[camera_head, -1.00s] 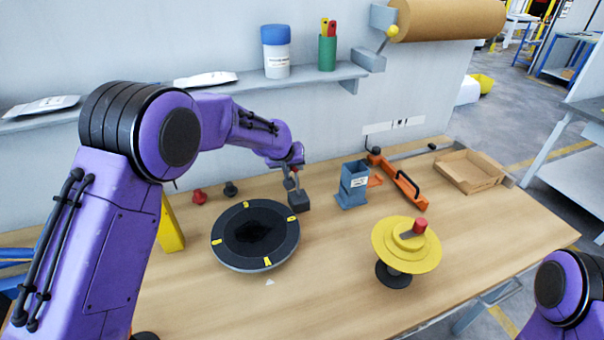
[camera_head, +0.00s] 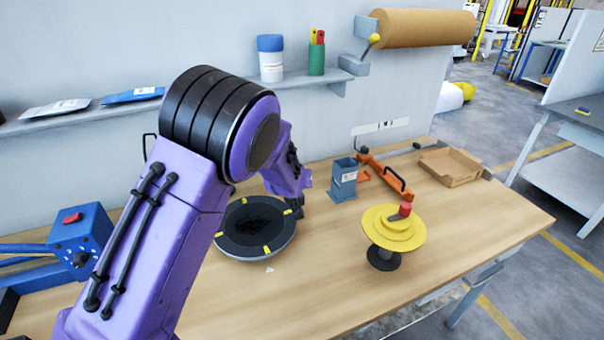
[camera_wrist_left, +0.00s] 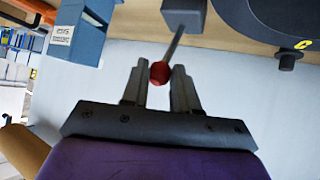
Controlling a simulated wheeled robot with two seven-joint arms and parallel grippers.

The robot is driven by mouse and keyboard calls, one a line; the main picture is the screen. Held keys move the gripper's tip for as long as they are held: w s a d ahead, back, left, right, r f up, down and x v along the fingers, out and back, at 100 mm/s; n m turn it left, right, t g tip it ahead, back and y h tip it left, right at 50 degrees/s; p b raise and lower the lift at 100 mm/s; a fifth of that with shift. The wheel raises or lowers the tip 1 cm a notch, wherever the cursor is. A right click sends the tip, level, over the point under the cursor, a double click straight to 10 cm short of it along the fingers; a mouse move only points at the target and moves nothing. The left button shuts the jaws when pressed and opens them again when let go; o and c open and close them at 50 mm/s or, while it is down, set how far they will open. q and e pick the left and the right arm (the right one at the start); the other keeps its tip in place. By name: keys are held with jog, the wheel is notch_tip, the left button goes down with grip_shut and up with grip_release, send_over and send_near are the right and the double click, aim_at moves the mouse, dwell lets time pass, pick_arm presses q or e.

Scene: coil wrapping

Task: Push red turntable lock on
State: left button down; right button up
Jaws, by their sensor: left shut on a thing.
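The black turntable (camera_head: 228,242) with yellow marks lies on the bench in the head view, partly covered by my left arm. Its dark rim also shows at the top right of the left wrist view (camera_wrist_left: 265,25). Beside it is a grey block (camera_wrist_left: 184,14) with a thin lever ending in a red knob (camera_wrist_left: 159,72), the lock. My left gripper (camera_wrist_left: 160,80) is shut on the red knob, which sits between its fingers. In the head view my left arm hides the fingers and lever. My right gripper is not in view.
A yellow stepped spool (camera_head: 393,232) with a red top stands to the right. A blue-grey holder (camera_head: 344,180), an orange tool (camera_head: 385,175) and a cardboard tray (camera_head: 450,166) lie behind. A blue box with a red switch (camera_head: 80,236) is at left. The bench front is clear.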

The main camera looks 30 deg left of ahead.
pick_arm(q)
jog(key=shift+s+d+f, duration=0.25)
jog(key=shift+d+f, duration=0.05)
jog(key=shift+f, duration=0.35)
jog(key=c, duration=0.9)
grip_release()
jog(key=shift+w, duration=0.25)
jog(key=b+v, duration=0.1)
jog(key=v, duration=0.9)
jog(key=shift+s+d+r, duration=0.15)
jog(key=shift+r, duration=0.1)
